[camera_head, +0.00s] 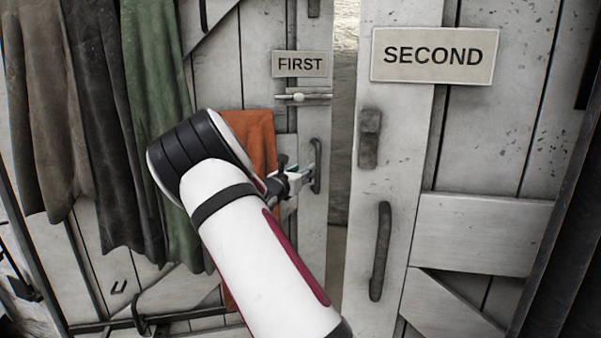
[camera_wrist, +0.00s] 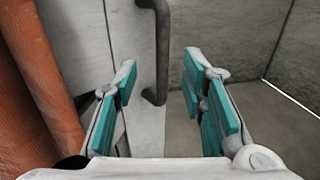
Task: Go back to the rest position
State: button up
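My gripper (camera_head: 300,177) is at the dark handle (camera_head: 317,165) of the white wooden door marked FIRST (camera_head: 312,215). In the wrist view my gripper (camera_wrist: 160,78) is open, with its teal-padded fingers spread apart. The dark handle (camera_wrist: 162,45) rises ahead, in line with the space between the fingers. I cannot tell whether a finger touches it. Nothing is held between the pads. My arm covers part of the door in the head view.
A door marked SECOND (camera_head: 475,130) with its own dark handle (camera_head: 380,250) stands to the right. A gap (camera_head: 343,130) shows between the doors. An orange cloth (camera_head: 252,135) hangs beside my gripper. Dark and green garments (camera_head: 155,100) hang at the left.

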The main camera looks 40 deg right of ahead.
jog(key=s+a+r+m+g+y, duration=0.2)
jog(key=s+a+m+g, duration=0.1)
jog(key=s+m, duration=0.5)
jog(key=s+a+r+m+g+y, duration=0.25)
jog(key=s+m, duration=0.25)
jog(key=s, duration=0.4)
jog(key=s+a+m+t+y, duration=0.2)
jog(key=s+a+m+y, duration=0.35)
jog(key=s+a, duration=0.85)
jog(key=s+a+m+t+y, duration=0.2)
jog(key=s+a+m+y, duration=0.35)
jog(key=s+a, duration=0.85)
jog(key=s+a+r+n+g+p, duration=0.1)
jog(key=s+a+r+g+p, duration=0.1)
jog(key=p, duration=0.6)
notch_tip(320, 180, up, 3)
jog(key=shift+s+a+r+y+p, duration=0.1)
jog(key=shift+s+a+y+p, duration=0.3)
jog(key=shift+s+a, duration=0.45)
